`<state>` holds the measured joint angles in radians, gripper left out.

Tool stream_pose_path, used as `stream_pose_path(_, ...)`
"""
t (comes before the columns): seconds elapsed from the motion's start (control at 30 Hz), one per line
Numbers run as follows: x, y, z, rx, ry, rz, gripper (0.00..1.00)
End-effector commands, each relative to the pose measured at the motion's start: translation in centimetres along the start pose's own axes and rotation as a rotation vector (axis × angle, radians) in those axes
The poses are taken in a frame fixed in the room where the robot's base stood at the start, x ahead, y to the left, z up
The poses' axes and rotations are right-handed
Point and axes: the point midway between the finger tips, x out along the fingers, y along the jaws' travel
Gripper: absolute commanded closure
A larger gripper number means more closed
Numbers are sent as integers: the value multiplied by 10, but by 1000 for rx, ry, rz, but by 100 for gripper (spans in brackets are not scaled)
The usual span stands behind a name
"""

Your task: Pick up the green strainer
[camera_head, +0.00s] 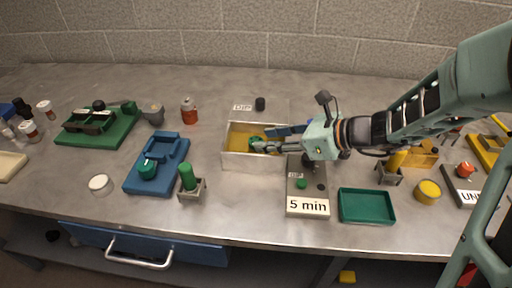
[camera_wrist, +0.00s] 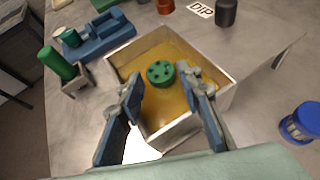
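The green strainer (camera_wrist: 160,73), a round disc with holes in its top, sits in the yellow contents of a pale open box (camera_wrist: 140,48). In the head view the strainer (camera_head: 255,140) is partly hidden by my gripper (camera_head: 266,146). In the wrist view my gripper (camera_wrist: 162,82) is open, with its two blue-and-grey fingers apart over the box. The strainer shows between and just beyond the fingertips. I cannot tell whether either finger touches it.
The box walls stand close around the fingers. A DIP label (camera_head: 242,107) and black cylinder (camera_head: 260,103) are behind it. A blue fixture (camera_head: 160,165) and green-handled tool (camera_head: 187,177) are left; a 5 min station (camera_head: 307,206) and green tray (camera_head: 367,205) are right.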

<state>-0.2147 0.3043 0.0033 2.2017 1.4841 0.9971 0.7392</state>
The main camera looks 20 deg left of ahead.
Motion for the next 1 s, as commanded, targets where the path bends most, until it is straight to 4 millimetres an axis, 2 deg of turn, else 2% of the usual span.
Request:
stream_pose_path(0.2,34,2,-3,0,0,5,67)
stream_pose_path(0.3,44,1,-3,-1,1,3,67)
stream_pose_path(0.57,47,1,-2,0,0,1,67)
stream_pose_path(0.87,47,1,-2,0,1,1,98)
stream_pose_path(1.0,47,1,-2,-1,0,1,99)
